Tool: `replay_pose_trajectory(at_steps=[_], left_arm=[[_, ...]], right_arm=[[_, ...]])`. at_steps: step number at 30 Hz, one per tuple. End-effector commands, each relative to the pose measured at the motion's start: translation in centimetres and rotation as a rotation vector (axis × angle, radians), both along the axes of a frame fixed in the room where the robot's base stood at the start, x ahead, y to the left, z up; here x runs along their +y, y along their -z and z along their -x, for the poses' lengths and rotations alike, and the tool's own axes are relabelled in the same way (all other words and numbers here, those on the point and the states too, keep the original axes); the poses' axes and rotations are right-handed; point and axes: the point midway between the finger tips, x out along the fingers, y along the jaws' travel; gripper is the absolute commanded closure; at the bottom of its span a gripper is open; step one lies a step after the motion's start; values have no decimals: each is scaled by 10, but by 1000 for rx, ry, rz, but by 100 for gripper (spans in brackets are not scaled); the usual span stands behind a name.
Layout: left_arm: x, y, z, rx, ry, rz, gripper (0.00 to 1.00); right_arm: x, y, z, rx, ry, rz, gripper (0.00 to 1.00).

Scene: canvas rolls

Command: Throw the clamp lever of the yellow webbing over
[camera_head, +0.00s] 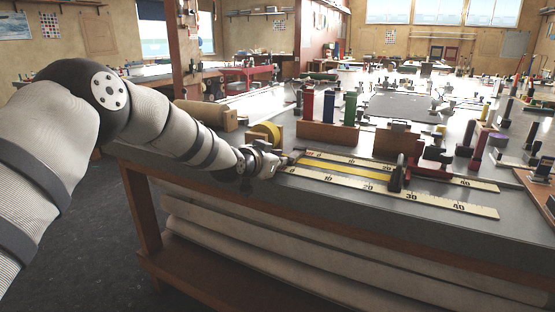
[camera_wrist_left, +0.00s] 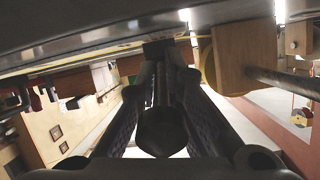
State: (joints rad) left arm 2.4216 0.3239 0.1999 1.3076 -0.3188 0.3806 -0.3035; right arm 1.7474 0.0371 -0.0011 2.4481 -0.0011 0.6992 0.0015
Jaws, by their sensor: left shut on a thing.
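The yellow webbing (camera_head: 345,167) lies flat along the bench between two printed rulers. Its yellow roll (camera_head: 266,131) stands at the left end, and part of the roll shows in the left wrist view (camera_wrist_left: 208,64) beside a wooden block (camera_wrist_left: 236,58). My left gripper (camera_head: 281,160) is low over the bench at the webbing's left end, just in front of the roll. In the left wrist view its fingers (camera_wrist_left: 160,55) are closed around a small dark piece (camera_wrist_left: 157,46), which looks like the clamp lever. The clamp itself is mostly hidden behind my gripper. My right gripper is not in view.
A dark upright post (camera_head: 397,176) and a red fixture (camera_head: 430,170) stand at the webbing's right end. The front ruler (camera_head: 400,195) lies near the bench's front edge. Pale rolls (camera_head: 260,240) lie underneath.

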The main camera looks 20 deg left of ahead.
Motion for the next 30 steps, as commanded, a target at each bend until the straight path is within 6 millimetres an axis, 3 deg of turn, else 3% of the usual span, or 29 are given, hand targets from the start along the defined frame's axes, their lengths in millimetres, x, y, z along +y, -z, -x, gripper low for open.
replay_pose_trajectory(at_steps=[9,10,12,13,25,30], left_arm=[[2,-2,-1,-7,-4,0,100],[2,-2,-1,-7,-4,0,88],[2,-2,-1,-7,-4,0,72],[2,-2,-1,-7,-5,0,70],[1,-2,2,-3,-2,1,70],[3,-13,29,-4,-1,1,70]], right_arm=[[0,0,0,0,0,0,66],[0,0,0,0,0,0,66],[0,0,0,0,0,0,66],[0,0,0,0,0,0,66],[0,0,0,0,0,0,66],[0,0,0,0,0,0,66]])
